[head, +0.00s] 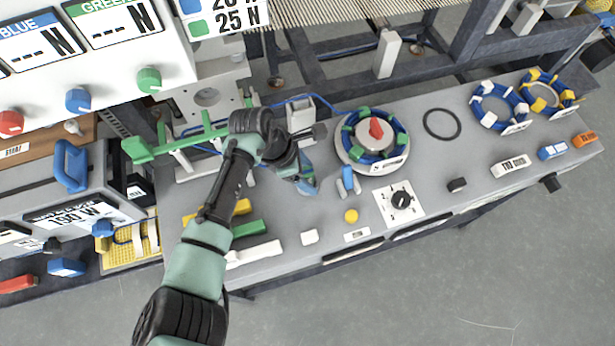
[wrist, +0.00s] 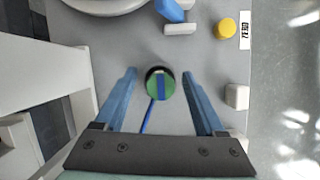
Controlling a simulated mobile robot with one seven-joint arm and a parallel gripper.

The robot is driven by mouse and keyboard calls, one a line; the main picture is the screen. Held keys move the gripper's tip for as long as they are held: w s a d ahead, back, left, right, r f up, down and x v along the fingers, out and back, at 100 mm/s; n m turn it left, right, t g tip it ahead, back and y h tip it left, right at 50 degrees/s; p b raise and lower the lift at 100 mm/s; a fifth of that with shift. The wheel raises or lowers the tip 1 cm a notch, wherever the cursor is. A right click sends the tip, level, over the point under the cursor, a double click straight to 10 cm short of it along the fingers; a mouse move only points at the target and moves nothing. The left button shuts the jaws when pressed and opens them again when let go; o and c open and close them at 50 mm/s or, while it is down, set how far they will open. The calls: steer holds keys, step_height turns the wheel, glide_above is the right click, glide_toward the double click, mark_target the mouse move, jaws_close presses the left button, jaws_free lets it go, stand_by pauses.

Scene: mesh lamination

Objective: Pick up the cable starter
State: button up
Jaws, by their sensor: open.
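A round green piece with a blue stripe and a dark rim, which looks like the cable starter (wrist: 160,86), shows in the wrist view. A blue cable runs from it toward my gripper's palm. My gripper (wrist: 159,75) is open, with one blue finger on each side of the piece and a gap to both. I cannot tell how far below the fingertips it lies. In the head view my gripper (head: 309,187) is over the grey bench top, left of the blue lever, and the cable starter is hidden there.
A round turntable with a blue-green cable coil (head: 375,135) and red knob stands right of my gripper. A green-armed stand (head: 180,142) is to the left. A blue lever (head: 348,178), yellow button (head: 351,215) and white block (head: 309,237) are close by.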

jaws_close()
stand_by(0.3)
